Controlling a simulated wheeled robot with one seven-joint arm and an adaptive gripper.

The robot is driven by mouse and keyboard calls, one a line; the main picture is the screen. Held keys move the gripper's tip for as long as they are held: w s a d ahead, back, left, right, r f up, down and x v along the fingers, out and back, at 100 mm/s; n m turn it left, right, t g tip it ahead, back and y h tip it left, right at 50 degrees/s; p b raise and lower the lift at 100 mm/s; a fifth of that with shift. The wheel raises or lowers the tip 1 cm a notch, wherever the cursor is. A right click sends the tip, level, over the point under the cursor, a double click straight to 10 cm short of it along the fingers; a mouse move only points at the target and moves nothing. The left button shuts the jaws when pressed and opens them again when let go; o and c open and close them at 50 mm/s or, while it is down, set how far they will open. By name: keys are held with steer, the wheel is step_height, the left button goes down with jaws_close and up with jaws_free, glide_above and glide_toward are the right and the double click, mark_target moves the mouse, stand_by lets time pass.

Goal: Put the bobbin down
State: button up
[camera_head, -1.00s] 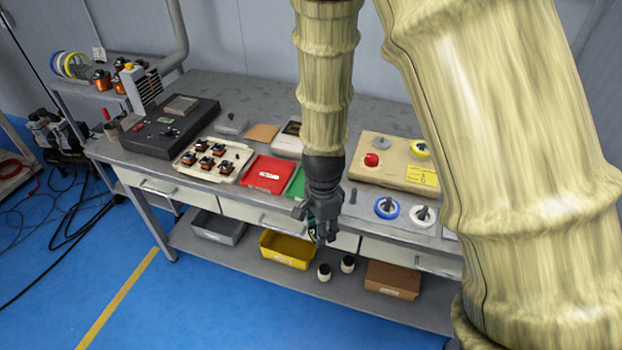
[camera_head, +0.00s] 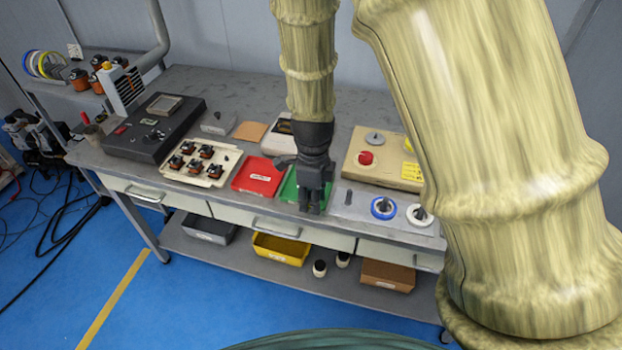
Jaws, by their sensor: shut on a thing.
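My gripper (camera_head: 312,205), dark grey, points down over the front part of the green tray (camera_head: 289,188) in the head view. It is shut on the bobbin, which the fingers hide almost wholly from this camera. I cannot tell whether the bobbin touches the tray. Several other bobbins with copper windings and dark flanges sit in the cream tray (camera_head: 165,172) to the left. The red tray (camera_head: 258,176) lies between that tray and the green one.
The grey workbench (camera_head: 232,92) also bears a black control box (camera_head: 150,125), a beige panel with a red button (camera_head: 365,158), and blue and white spools (camera_head: 383,208) at right. A yellow bin (camera_head: 280,249) stands on the lower shelf.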

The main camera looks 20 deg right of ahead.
steer(key=w+d, duration=0.1)
steer(key=w, duration=0.2)
steer(key=w+d+p, duration=0.1)
steer(key=w, duration=0.2)
steer(key=w+p, duration=0.1)
steer(key=w, duration=0.2)
steer(key=shift+d+f, duration=0.4)
steer(key=shift+f+p, duration=0.5)
steer(key=shift+f, duration=1.3)
steer(key=o, duration=1)
steer(key=shift+f, duration=0.1)
steer(key=shift+o, duration=0.5)
step_height(320, 180, up, 12)
steer(key=b, duration=0.2)
